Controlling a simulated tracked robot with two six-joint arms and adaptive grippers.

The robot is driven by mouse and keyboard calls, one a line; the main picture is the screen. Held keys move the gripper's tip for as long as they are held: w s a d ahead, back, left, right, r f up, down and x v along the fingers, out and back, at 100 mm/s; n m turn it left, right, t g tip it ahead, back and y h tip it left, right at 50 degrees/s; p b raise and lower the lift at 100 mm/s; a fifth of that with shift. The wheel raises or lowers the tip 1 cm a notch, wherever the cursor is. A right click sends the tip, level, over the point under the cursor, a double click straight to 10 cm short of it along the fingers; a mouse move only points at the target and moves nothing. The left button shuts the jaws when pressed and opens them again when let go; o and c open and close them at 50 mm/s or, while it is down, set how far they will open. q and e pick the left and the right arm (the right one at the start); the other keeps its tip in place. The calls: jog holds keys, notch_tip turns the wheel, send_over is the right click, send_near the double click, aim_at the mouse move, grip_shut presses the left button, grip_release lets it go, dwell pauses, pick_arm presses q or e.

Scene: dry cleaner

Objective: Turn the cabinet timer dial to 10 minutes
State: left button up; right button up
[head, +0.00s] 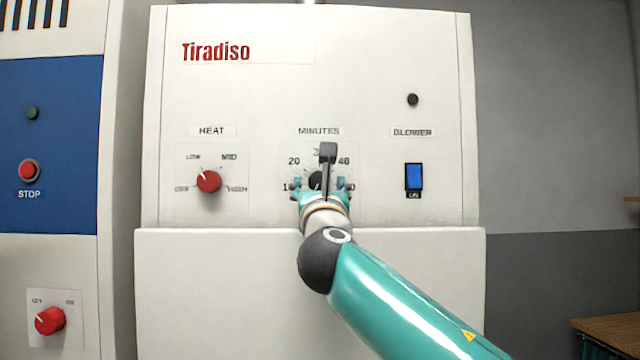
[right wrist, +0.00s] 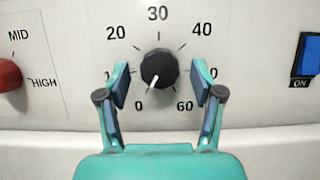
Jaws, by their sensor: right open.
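The timer dial is a round black knob (right wrist: 158,68) with a white pointer line, under the MINUTES label (head: 318,131). In the right wrist view its pointer aims down and slightly left, toward the 0 mark (right wrist: 138,106). The 20, 30, 40 and 60 marks show; the 10 and 50 marks are partly covered by my fingers. My right gripper (right wrist: 160,84) is open, one finger on each side of the knob with a gap at both sides. In the head view my right gripper (head: 318,187) partly hides the dial. My left gripper is not in view.
On the same white cabinet (head: 320,90), a red HEAT knob (head: 208,181) sits left of the dial and a blue BLOWER switch (head: 414,177) sits right. A ledge (head: 210,232) runs below the panel. A STOP button (head: 29,171) is on the neighbouring machine.

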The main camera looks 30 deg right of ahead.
jog(key=c, duration=1.1)
jog(key=shift+c, duration=0.2)
jog(key=shift+a+m+h, duration=0.15)
jog(key=shift+m+h, duration=0.15)
jog(key=shift+m, duration=0.4)
jog(key=shift+w+m+g+h, duration=0.1)
jog(key=shift+m+g+h, duration=0.4)
jog(key=shift+m, duration=0.4)
jog(key=shift+a+m+g+h, duration=0.1)
jog(key=shift+m+g+h, duration=0.35)
jog(key=shift+m, duration=0.65)
jog(key=m+g+p, duration=0.1)
jog(key=m, duration=0.2)
jog(key=m+g+h+p, duration=0.1)
jog(key=m, duration=0.1)
jog(key=shift+w+a+r+m+g, duration=0.15)
jog(key=shift+m+g, duration=0.1)
jog(key=shift+m, duration=0.15)
jog(key=shift+m+g+h+p, duration=0.25)
jog(key=shift+m+g+p, duration=0.45)
jog(key=shift+m, duration=0.6)
